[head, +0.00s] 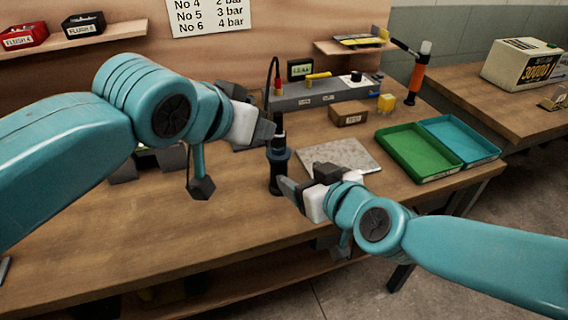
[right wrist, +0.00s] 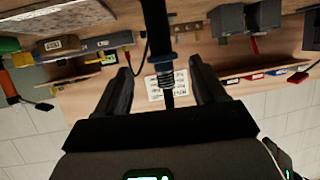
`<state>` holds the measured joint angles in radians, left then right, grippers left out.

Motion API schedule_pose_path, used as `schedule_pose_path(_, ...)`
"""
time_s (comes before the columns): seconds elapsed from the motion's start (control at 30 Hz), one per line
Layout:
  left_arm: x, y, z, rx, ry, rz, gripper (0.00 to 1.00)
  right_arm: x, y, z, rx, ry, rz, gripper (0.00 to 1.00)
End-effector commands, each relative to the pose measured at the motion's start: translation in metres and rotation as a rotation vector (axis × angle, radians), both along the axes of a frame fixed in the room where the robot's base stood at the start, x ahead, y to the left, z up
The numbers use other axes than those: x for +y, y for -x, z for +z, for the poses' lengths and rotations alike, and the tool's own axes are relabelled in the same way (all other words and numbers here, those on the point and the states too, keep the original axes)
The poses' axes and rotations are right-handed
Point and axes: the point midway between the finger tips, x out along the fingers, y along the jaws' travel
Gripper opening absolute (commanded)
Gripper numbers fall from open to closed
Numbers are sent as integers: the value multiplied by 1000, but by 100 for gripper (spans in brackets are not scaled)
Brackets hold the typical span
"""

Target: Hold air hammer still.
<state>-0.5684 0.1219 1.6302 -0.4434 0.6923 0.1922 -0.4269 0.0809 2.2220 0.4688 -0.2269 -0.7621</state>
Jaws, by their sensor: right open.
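A dark upright tool with a blue collar, apparently the air hammer (head: 279,170), stands on the wooden bench in the middle of the head view. It also shows in the right wrist view (right wrist: 160,45), in line with the gap between my right fingers. My right gripper (head: 286,192) is open beside the tool's lower part; I see no finger closed on it. My left gripper (head: 266,131) is at the tool's upper part from the left. Its fingers overlap the tool's outline, so whether they grip it cannot be told.
A grey plate (head: 340,155) lies behind my right gripper. A green tray (head: 418,152) and a blue tray (head: 460,138) are to the right. A grey regulator box (head: 325,92) and a small brown box (head: 348,114) stand behind. An orange-handled tool (head: 416,78) stands back right. The front left bench is clear.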

Motion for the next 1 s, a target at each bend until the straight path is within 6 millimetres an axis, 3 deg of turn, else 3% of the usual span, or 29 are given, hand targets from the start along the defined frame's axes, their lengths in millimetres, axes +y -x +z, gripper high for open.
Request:
schedule_pose_path(0.3, 0, 0, 0, 0, 0, 0, 43, 29, -57, -28, 4, 1, 1, 70)
schedule_pose_path(0.5, 0, 0, 0, 0, 0, 0, 43, 42, -83, -40, 3, -1, 0, 70)
schedule_pose_path(0.97, 0, 0, 0, 0, 0, 0, 43, 47, -93, -44, 2, -2, 0, 70)
schedule_pose_path(1.0, 0, 0, 0, 0, 0, 0, 43, 47, -93, -44, 2, -2, 0, 57)
